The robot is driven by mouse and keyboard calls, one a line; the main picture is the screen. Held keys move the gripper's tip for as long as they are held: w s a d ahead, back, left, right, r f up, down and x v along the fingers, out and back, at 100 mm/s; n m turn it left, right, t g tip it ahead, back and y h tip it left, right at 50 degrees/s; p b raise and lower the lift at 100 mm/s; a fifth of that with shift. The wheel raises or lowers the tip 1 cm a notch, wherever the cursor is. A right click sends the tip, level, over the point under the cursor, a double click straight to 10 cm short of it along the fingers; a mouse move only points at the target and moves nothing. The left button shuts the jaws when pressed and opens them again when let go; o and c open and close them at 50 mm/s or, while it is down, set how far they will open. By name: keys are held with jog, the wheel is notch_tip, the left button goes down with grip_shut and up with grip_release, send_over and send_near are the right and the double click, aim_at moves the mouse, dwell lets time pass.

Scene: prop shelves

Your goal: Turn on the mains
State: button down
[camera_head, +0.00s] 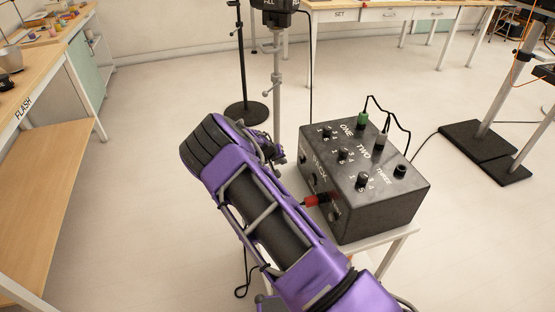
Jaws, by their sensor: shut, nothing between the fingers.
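A black control box (395,207) stands on a small white stand right of centre. Its top has knobs labelled ONE, TWO and THREE, with numbers around them. A red part (318,200) sticks out at the box's left side, partly behind my purple arm. I cannot tell whether it is a switch or a plug. No label reading mains is legible. My gripper (276,156) is small and partly hidden beyond my wrist, left of the box. It looks shut and empty, and appears apart from the box. My arm hides part of the box's left side.
Green and grey plugs with black cables stand on the box's far edge. A black stand (246,112) and a grey pole (277,90) rise behind it. Wooden benches line the left (40,62) and back. Heavy black stand bases (475,140) lie at right. Pale floor is open between.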

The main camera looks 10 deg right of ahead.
aim_at(301, 160)
jog(key=shift+w+d+f, duration=0.15)
jog(key=shift+w+d, duration=0.15)
jog(key=shift+d, duration=0.45)
jog(key=shift+w+d+f, duration=0.15)
jog(key=shift+w+d, duration=0.15)
jog(key=shift+d, duration=0.5)
jog(key=shift+w+d+f, duration=0.15)
jog(key=shift+w+d, duration=0.15)
jog(key=shift+d, duration=0.45)
jog(key=shift+d, duration=0.15)
